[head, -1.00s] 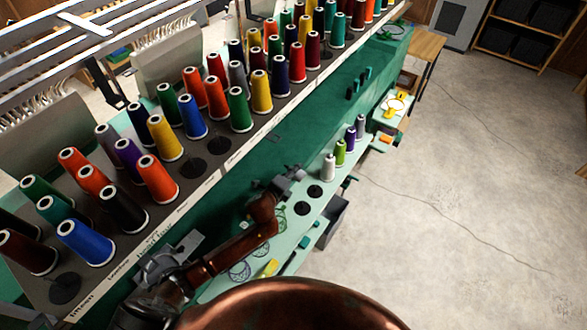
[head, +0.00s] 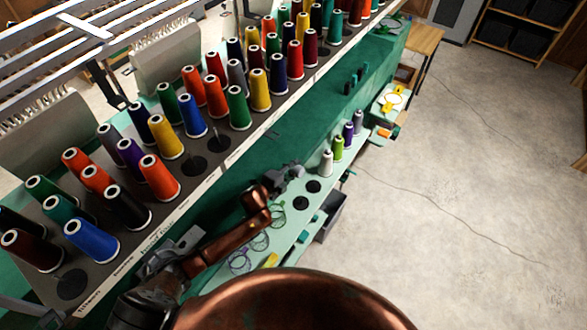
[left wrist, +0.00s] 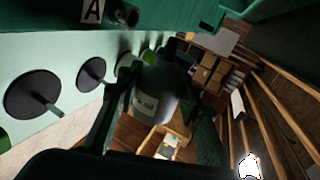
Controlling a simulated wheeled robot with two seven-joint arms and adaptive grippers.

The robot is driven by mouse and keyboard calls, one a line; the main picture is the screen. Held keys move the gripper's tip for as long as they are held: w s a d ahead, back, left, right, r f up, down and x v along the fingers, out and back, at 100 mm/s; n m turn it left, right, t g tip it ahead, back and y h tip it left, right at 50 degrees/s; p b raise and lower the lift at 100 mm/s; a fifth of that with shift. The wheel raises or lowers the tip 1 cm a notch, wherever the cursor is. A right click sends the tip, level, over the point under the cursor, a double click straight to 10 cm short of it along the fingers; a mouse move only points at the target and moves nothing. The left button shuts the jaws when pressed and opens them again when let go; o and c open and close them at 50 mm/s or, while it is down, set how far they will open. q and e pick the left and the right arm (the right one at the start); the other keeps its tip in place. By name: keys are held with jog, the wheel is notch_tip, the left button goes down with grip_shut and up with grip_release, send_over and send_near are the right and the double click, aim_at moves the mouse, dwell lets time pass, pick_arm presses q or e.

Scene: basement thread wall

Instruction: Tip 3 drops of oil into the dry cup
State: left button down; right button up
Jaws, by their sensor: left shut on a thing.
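My left gripper (head: 290,172) is over the narrow pale green shelf (head: 290,222) below the thread rack. In the left wrist view it is shut on a dark grey-green container with a pale label (left wrist: 150,103); the label is too blurred to read. In the head view I cannot make out the container at the gripper. A small dark round cup-like thing (left wrist: 124,14) stands beside a card marked A (left wrist: 92,11) at the top of the left wrist view. I cannot tell whether it is the dry cup. No oil drops are visible. My right gripper is out of view.
Several thread cones (head: 159,178) stand on the rack above. White, green and purple spools (head: 338,148) stand on the shelf near two black discs (head: 301,203). Embroidery hoops (head: 240,262) lie at the shelf's near end. The floor (head: 450,190) at right is clear.

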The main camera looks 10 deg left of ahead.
pick_arm(q)
jog(key=shift+h, duration=0.3)
dwell(0.4)
dwell(0.9)
jog(key=shift+f+m+y, duration=0.2)
jog(key=shift+m+y, duration=0.5)
jog(key=shift+m+t+y+b, duration=0.4)
jog(key=shift+m+y+b, duration=0.25)
jog(key=shift+m, duration=0.15)
jog(key=shift+a, duration=0.1)
